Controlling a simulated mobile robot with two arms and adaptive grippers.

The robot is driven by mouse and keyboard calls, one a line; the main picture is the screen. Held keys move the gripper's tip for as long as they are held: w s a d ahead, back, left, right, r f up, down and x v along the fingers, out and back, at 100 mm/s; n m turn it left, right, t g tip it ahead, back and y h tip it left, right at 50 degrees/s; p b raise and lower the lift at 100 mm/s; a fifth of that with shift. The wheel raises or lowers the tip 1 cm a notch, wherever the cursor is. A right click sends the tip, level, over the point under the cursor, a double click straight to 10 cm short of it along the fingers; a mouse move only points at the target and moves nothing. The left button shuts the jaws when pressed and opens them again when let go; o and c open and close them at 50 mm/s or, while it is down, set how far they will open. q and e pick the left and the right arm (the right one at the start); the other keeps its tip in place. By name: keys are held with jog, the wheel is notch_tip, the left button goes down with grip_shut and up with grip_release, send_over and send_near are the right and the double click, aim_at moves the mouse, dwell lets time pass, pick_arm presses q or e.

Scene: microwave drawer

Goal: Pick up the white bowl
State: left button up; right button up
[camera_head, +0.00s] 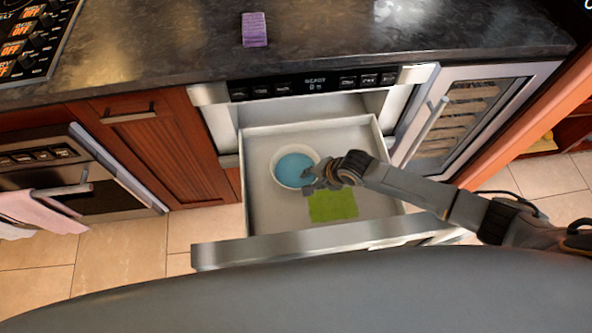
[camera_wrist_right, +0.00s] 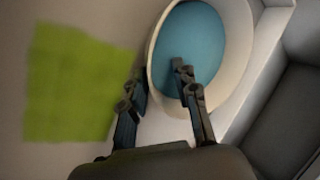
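The white bowl (camera_head: 296,171) with a blue inside stands upright in the open microwave drawer (camera_head: 259,212). My right gripper (camera_head: 316,180) reaches in from the right, at the bowl's right rim. In the right wrist view the bowl (camera_wrist_right: 239,45) is at the top centre. The two fingers of my right gripper (camera_wrist_right: 157,85) are apart, one over the inside of the bowl and one outside its wall, with the rim between them. I cannot tell whether they touch it. My left gripper is in neither view.
A green cloth or sponge (camera_head: 333,206) lies flat in the drawer in front of the bowl; it also shows in the right wrist view (camera_wrist_right: 75,85). The drawer walls surround both. A purple block (camera_head: 254,30) stands on the dark counter (camera_head: 340,35) above. A wine cooler (camera_head: 465,110) is at the right.

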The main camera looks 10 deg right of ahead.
jog(key=shift+w+a+f, duration=0.15)
jog(key=shift+a+f, duration=0.05)
jog(key=shift+f, duration=0.3)
grip_shut()
jog(key=shift+r, duration=0.2)
